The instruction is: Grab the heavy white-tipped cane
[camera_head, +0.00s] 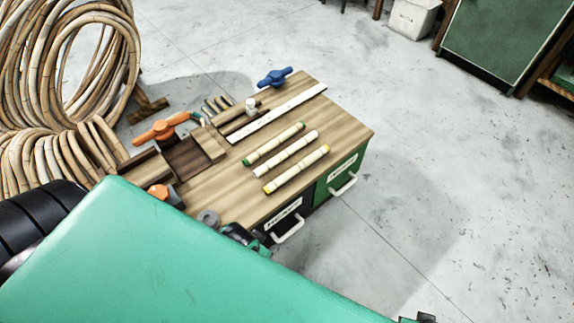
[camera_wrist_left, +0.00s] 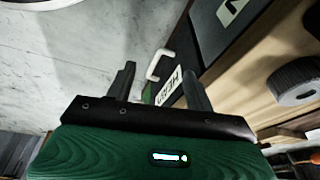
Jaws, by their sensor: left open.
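Three pale canes lie side by side on the wooden bench top (camera_head: 232,188) in the head view. The white-tipped cane (camera_head: 286,154) is the middle one, between a green-tipped cane (camera_head: 273,144) and a yellow-tipped cane (camera_head: 297,169). A small dark part at the bottom edge may be my right gripper (camera_head: 420,318).
A black drawer (camera_head: 275,229) and a green drawer (camera_head: 334,183), with white handles, face the near right side. A grey ring (camera_head: 208,217), orange clamp (camera_head: 160,128), blue tool (camera_head: 275,77) and white strip (camera_head: 280,112) are on the bench. Rattan coils (camera_head: 60,150) stand left.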

